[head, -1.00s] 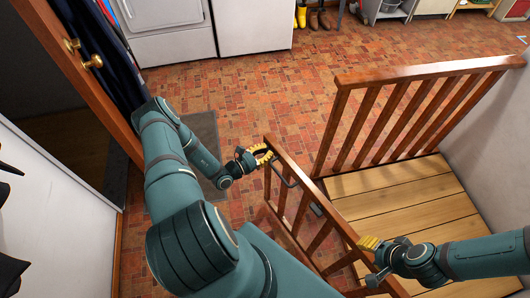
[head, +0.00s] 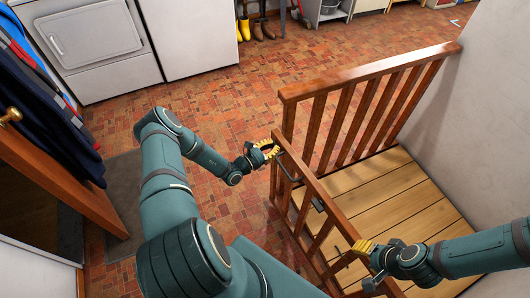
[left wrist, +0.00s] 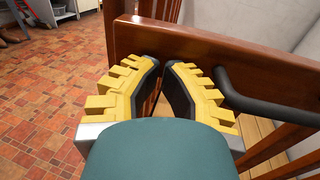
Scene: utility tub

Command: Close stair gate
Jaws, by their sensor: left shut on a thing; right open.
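The stair gate (head: 326,196) is a reddish-brown slatted wooden gate, running from the lower right up to its free end near the middle of the head view. That end is close to the post of the fixed railing (head: 375,72). A dark bar handle (left wrist: 262,106) is on the gate. My left gripper (head: 270,150) is shut on the gate at its free end, beside the handle; its yellow fingers and the gate's top rail (left wrist: 215,52) fill the left wrist view. My right gripper (head: 362,250) is open beside the gate's near part, apparently not holding it.
Wooden boards (head: 385,205) lie behind the gate, with a pale wall (head: 490,130) at the right. The brick-patterned floor (head: 215,105) is clear around the gate. A dryer (head: 95,45), boots (head: 262,28) and hanging coats (head: 45,105) stand further off.

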